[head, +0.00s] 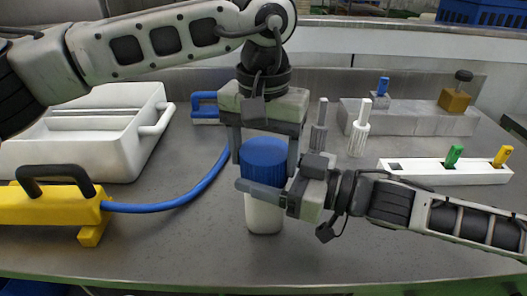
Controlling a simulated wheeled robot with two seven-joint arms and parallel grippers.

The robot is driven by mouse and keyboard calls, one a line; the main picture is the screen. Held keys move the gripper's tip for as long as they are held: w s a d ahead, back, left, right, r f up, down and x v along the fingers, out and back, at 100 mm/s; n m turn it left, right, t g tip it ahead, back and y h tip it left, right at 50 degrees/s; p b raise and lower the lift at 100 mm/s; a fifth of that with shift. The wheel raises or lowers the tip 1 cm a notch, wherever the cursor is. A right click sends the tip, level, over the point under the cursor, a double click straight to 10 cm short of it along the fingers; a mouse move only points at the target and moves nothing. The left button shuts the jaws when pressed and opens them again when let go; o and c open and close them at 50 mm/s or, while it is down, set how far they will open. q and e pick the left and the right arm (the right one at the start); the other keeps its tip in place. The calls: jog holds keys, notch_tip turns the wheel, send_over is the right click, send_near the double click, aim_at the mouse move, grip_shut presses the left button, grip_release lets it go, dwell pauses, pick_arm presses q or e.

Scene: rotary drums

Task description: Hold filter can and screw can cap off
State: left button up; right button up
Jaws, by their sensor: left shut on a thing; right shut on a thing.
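The filter can (264,216) is a white cylinder standing upright on the grey table near the middle. Its blue cap (264,155) sits on top of it. My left gripper (264,150) comes down from above with a finger on each side of the cap and is shut on it. My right gripper (262,192) reaches in from the right, level, and is shut on the can just below the cap. Its fingers hide the upper part of the can.
A white box with a handle (90,125) stands at left, near a yellow tool (50,207) with a blue hose (175,203). Behind are grey and white pegs (359,130) and a grey block (420,118). A white rack (440,173) with coloured pegs lies at right. The front table is clear.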

pick_arm(q)
jog(key=shift+r, duration=0.1)
dwell(0.6)
jog(key=o, duration=1.1)
jog(key=shift+s, duration=0.1)
jog(key=shift+d, duration=0.1)
